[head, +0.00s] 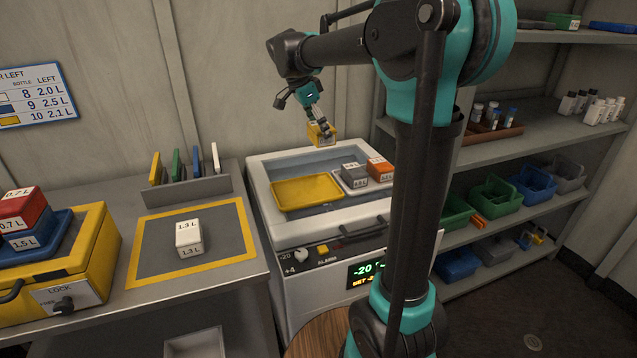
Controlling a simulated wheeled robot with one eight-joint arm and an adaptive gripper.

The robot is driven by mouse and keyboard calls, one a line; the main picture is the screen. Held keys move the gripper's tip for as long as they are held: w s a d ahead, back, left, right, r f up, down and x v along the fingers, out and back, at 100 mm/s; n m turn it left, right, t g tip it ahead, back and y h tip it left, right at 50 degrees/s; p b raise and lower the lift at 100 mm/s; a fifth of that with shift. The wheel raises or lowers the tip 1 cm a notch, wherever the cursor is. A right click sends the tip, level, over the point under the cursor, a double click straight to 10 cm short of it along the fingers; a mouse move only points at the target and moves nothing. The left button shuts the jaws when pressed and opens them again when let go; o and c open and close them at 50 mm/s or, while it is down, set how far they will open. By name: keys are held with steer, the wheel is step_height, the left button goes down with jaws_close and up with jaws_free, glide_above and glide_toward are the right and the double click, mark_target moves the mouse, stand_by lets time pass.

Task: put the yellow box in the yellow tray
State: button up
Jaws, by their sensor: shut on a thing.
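The yellow box (322,134) is held in my gripper (321,124), which is shut on it. It hangs in the air above the back part of the open white freezer chest (258,190). The yellow tray (307,190) lies inside the chest on the left, and no object shows in it. The box is above and slightly right of the tray in the head view, clear of it.
A second tray (341,182) in the chest holds a grey box (355,176) and an orange box (380,169). A white box (189,237) sits on the yellow-bordered mat (150,215). Shelves (540,125) with bins stand at right.

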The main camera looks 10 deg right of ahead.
step_height(320, 180, down, 17)
steer(key=shift+r, duration=0.1)
stand_by(0.3)
steer(key=o, duration=1.3)
steer(key=v, duration=1.2)
steer(key=shift+r, duration=0.1)
